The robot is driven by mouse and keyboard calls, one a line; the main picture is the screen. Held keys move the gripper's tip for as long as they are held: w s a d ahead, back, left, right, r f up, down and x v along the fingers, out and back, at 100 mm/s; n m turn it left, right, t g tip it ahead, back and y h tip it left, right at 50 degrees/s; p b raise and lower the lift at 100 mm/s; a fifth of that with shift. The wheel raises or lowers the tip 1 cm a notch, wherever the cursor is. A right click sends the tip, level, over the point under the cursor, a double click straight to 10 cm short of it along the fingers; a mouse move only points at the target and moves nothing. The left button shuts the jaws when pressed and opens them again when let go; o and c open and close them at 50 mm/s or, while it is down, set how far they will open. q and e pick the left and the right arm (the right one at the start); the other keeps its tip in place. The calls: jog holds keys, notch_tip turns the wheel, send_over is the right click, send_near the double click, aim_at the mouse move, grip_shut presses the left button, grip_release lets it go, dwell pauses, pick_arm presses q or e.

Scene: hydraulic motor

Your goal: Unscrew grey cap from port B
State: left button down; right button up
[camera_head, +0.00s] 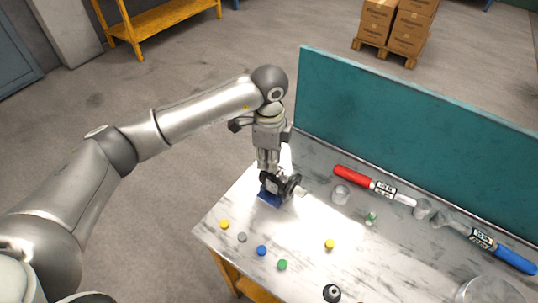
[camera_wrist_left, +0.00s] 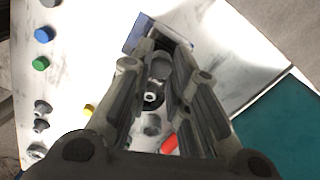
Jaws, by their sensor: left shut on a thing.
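The hydraulic motor (camera_head: 289,186), dark with a light shaft pointing right, sits on a blue base (camera_head: 269,198) near the table's left corner. The blue base also shows in the left wrist view (camera_wrist_left: 138,33). My left gripper (camera_head: 268,172) points straight down at the motor. In the left wrist view its fingers (camera_wrist_left: 164,60) are close together around a small grey round piece, which looks like the grey cap (camera_wrist_left: 160,66) on the motor. The fingers hide most of it, and the port marking cannot be read. My right gripper is not in view.
On the table (camera_head: 225,210) lie loose yellow (camera_head: 225,224), grey (camera_head: 242,237), blue (camera_head: 262,250) and green (camera_head: 282,264) caps, plus another yellow one (camera_head: 329,244).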

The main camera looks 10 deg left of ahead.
pick_arm(q)
jog(key=n+p, duration=0.1)
jog(key=n, duration=0.1)
jog(key=shift+r+n, duration=0.2)
jog(key=shift+n, duration=0.2)
jog(key=shift+f+n+p, duration=0.1)
jog(key=shift+n+p, duration=0.45)
jog(key=shift+n, duration=0.35)
jog(key=c, duration=1.6)
grip_release()
jog(key=shift+o, duration=0.2)
